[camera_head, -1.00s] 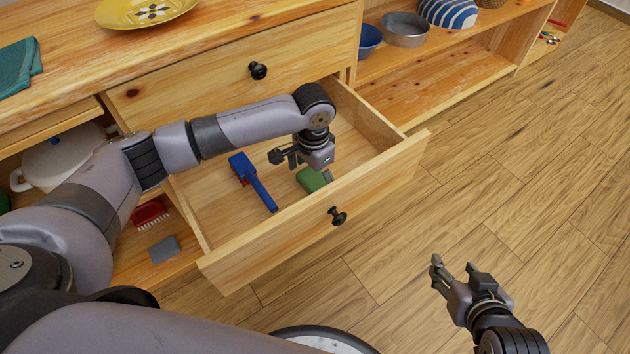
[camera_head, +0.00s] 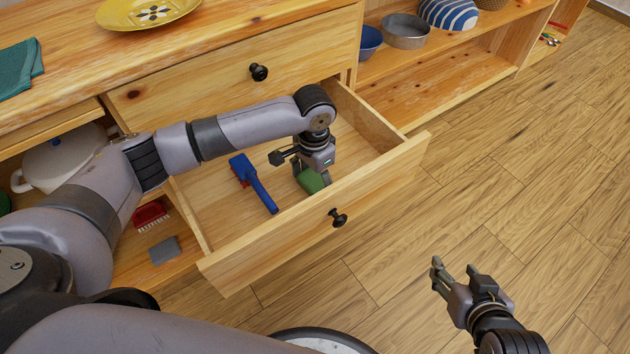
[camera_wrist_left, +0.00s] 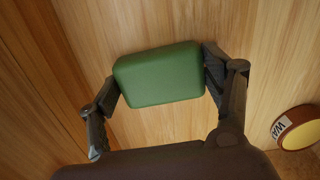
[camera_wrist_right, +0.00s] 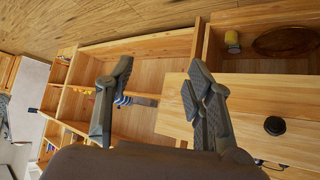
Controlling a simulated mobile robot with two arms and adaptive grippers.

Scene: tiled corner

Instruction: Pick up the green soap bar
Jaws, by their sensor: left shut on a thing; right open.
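The green soap bar (camera_head: 311,181) is in the open drawer (camera_head: 222,211), close to its front wall. It is a rounded green block in the left wrist view (camera_wrist_left: 160,76). My left gripper (camera_head: 304,168) reaches down into the drawer and is shut on the soap bar. In the left wrist view its two fingers (camera_wrist_left: 160,82) press the bar's opposite short sides. Whether the bar touches the drawer floor is hard to tell. My right gripper (camera_head: 454,272) is open and empty above the wooden floor, to the right of the drawer.
A blue-handled brush (camera_head: 254,183) lies in the drawer left of my left gripper. The drawer walls stand close around it. A red brush (camera_head: 150,215) and a grey block (camera_head: 164,250) lie on the lower shelf at left. The floor (camera_head: 530,180) at right is clear.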

